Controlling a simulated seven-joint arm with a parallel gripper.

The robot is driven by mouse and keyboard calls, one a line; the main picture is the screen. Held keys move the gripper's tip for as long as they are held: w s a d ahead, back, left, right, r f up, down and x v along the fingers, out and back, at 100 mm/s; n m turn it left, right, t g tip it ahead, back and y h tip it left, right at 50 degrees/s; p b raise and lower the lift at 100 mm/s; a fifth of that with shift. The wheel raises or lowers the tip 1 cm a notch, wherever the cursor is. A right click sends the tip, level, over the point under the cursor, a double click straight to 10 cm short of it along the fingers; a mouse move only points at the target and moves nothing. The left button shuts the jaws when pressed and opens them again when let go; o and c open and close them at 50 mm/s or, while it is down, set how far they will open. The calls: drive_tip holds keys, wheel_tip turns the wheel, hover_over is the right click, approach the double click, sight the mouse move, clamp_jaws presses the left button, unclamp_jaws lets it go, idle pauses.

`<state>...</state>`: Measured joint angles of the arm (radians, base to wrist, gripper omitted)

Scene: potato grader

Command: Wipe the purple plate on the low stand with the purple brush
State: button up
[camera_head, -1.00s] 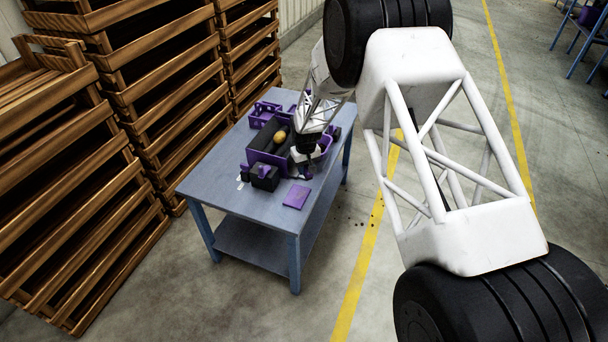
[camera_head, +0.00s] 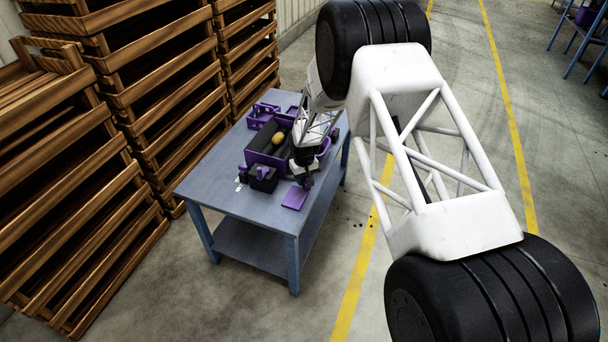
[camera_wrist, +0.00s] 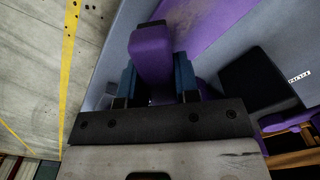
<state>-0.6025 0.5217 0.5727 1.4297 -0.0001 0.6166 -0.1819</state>
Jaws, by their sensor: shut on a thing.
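The purple plate (camera_head: 294,198) lies flat near the front right edge of the blue-grey table. In the wrist view the plate (camera_wrist: 196,22) is at the top, partly hidden behind the brush. My gripper (camera_head: 305,181) is over the plate's far edge, pointing down. In the wrist view its blue fingers are shut on the purple brush (camera_wrist: 151,52), which sticks out toward the plate. The bristles are hidden, and I cannot tell whether the brush touches the plate. The low stand cannot be made out.
A purple-and-dark bin (camera_head: 261,156) with a yellowish potato (camera_head: 278,138) stands behind the plate. A black box (camera_head: 263,179) is left of it. More purple items (camera_head: 262,112) lie at the table's back. Tall wooden crates (camera_head: 150,90) stand at left. The table's front left (camera_head: 220,195) is clear.

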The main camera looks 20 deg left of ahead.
sight(302, 193)
drive_tip(key=shift+f, duration=0.9)
drive_tip(key=shift+s+f, duration=0.6)
drive_tip(key=shift+c, duration=0.2)
drive_tip(key=shift+s+r, duration=0.15)
drive_tip(key=shift+s, duration=1.3)
drive_tip(key=shift+s+f, duration=0.2)
drive_tip(key=shift+s, duration=0.2)
drive_tip(key=shift+s+r, duration=0.25)
drive_tip(key=shift+s, duration=0.4)
drive_tip(key=shift+s+f, duration=0.1)
drive_tip(key=shift+s, duration=0.3)
drive_tip(key=shift+w, duration=0.95)
drive_tip(key=shift+w+f, duration=0.15)
drive_tip(key=shift+w, duration=1.3)
drive_tip(key=shift+w+r, duration=0.2)
drive_tip(key=shift+w, duration=0.95)
drive_tip(key=shift+r, duration=4)
